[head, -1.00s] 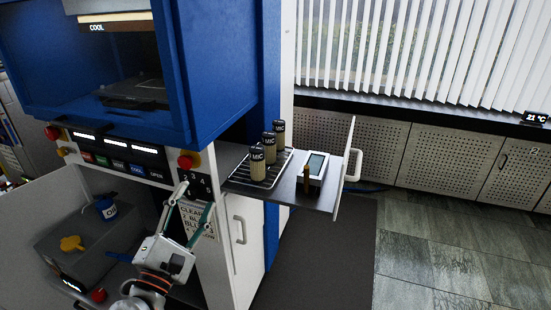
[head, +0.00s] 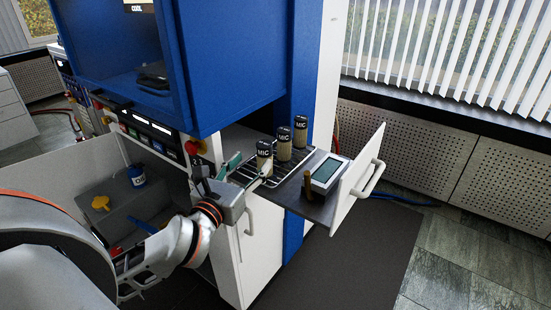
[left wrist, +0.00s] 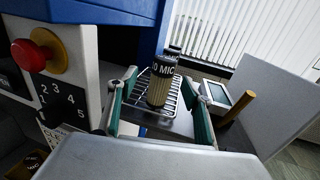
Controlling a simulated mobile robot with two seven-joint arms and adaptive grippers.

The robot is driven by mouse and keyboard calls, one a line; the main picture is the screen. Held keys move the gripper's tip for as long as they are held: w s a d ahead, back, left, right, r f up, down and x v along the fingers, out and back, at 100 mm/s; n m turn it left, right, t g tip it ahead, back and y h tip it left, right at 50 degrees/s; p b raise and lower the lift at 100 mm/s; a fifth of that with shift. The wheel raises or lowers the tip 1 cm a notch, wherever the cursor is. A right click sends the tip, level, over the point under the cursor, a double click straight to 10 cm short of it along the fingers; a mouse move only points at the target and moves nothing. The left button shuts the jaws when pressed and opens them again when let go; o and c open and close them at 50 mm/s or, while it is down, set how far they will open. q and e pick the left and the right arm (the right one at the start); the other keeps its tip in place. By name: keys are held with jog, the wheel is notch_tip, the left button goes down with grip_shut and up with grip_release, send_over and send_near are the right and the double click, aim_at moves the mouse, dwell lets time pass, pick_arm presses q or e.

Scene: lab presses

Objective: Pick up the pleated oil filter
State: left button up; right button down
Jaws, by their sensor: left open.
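Several tan pleated oil filters with black "MIC" caps stand upright in a row on a wire rack: the near one (head: 264,160), the middle one (head: 284,144) and the far one (head: 300,131). My left gripper (head: 249,172) is open and empty, just in front of the near filter at the rack's near end. In the left wrist view its green-padded fingers (left wrist: 164,88) stand left and right of the near filter (left wrist: 159,88), which shows ahead between them. I cannot tell whether it is within the fingers' reach. My right gripper is out of view.
The wire rack (head: 243,175) lies on a pulled-out drawer with a white front panel (head: 357,180). A display device (head: 328,172) and an upright brass-coloured pin (head: 308,186) are to the right. The blue press (head: 235,60) and red button (left wrist: 35,57) are to the left.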

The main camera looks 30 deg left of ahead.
aim_at(261, 153)
pick_arm(q)
jog(key=shift+w+a, duration=0.25)
jog(key=shift+w, duration=0.85)
jog(key=shift+w+r+p, duration=0.2)
jog(key=shift+w+p, duration=0.35)
jog(key=shift+w, duration=2.2)
jog(key=shift+c, duration=0.4)
jog(key=c, duration=1.1)
